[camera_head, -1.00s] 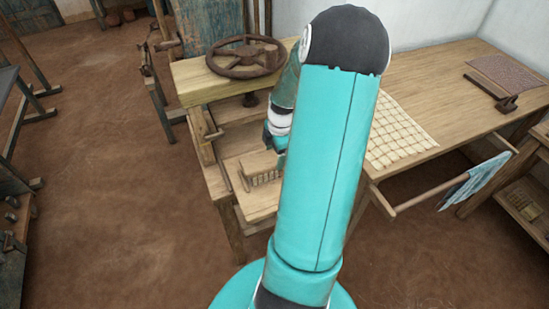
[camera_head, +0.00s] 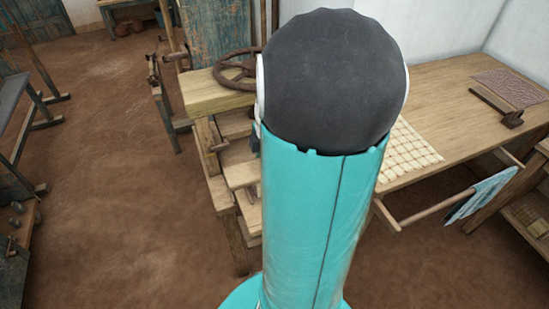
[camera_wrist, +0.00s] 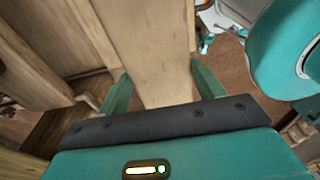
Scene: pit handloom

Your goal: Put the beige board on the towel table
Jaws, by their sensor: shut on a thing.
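In the wrist view, my gripper (camera_wrist: 161,82) is shut on the beige board (camera_wrist: 148,38). The board is a long, flat, pale wooden piece running up the picture between the two green fingers. Its far end is cut off by the picture's edge. In the head view my arm hides the gripper and most of what it holds. The towel table (camera_head: 437,92) is the long wooden table on the right, with a blue towel (camera_head: 484,195) hanging from the rod along its front.
A checked cloth (camera_head: 408,150), a patterned reddish mat (camera_head: 510,88) and a dark wooden tool (camera_head: 497,107) lie on the table. Bare tabletop shows between them. Left of my arm stands a stepped wooden frame (camera_head: 222,99) with a brown wheel (camera_head: 232,72) on top. The left floor is open.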

